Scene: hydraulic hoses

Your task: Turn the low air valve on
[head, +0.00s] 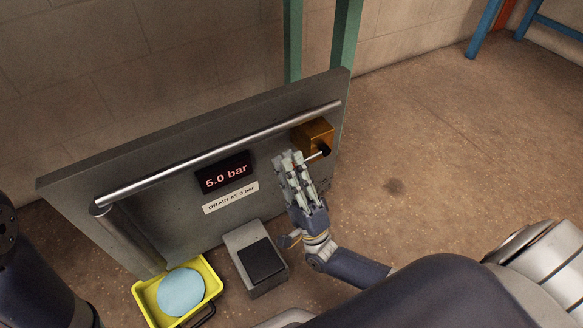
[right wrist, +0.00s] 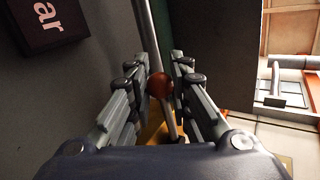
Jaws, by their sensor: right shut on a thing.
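In the right wrist view a red-brown ball knob (right wrist: 160,86) on a thin rod stands between my fingers, with the yellow body (right wrist: 155,133) behind. My right gripper (head: 290,160) is at the panel, just left of and below the valve body, shut on the lever's knob. Its fingers partly hide the lever in the head view. Only my left arm shows at the left edge; its gripper is out of view.
The panel's display (head: 224,176) reads 5.0 bar, above a label (head: 231,198) reading "DRAIN AT 0 bar". A metal rail (head: 220,155) crosses the panel. A grey box with a black top (head: 254,259) and a yellow tray (head: 206,268) holding a blue disc stand below. Floor right is clear.

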